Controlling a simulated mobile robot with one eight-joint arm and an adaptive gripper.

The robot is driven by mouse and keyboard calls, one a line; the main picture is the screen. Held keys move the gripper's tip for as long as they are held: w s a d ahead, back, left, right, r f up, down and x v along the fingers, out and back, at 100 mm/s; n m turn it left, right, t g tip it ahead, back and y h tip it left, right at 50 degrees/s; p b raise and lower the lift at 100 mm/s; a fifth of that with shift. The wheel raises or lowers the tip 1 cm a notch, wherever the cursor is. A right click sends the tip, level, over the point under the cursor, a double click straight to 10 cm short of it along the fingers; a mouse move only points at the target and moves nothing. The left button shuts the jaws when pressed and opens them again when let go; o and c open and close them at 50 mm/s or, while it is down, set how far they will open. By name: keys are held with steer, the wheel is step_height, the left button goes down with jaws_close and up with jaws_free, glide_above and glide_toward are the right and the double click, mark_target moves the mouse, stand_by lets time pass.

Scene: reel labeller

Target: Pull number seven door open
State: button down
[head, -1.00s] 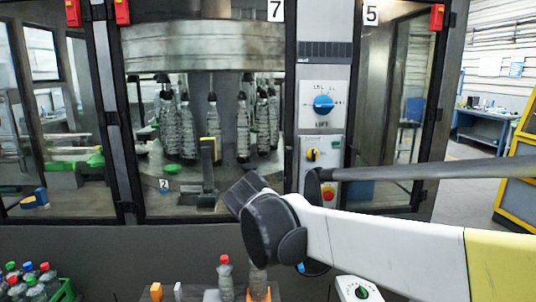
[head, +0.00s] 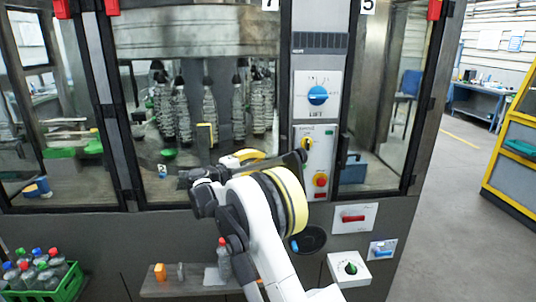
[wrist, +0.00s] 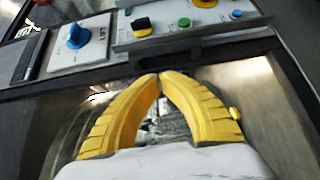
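The number seven door (head: 222,188) is the wide glazed door in the middle of the head view, under the cropped "7" label (head: 269,4). It looks closed, with several bottles behind its glass. My gripper (head: 243,157) is in front of the lower right part of this door, partly hidden by my arm. In the wrist view, my gripper's yellow fingers (wrist: 160,77) meet at the tips, with nothing seen held. The tips are just below the door's dark edge frame (wrist: 225,45), near a small dark projection on it; contact cannot be told.
A control panel with a blue knob (head: 318,95) and a yellow-black switch (head: 306,144) stands right of the door. Door five (head: 388,110) is farther right. Below are a small shelf (head: 190,287) and a green bottle crate (head: 70,283).

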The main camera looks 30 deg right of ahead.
mark_target(278, 151)
steer(key=b+x, duration=0.1)
steer(key=x, duration=0.8)
steer(key=shift+s+f, duration=0.1)
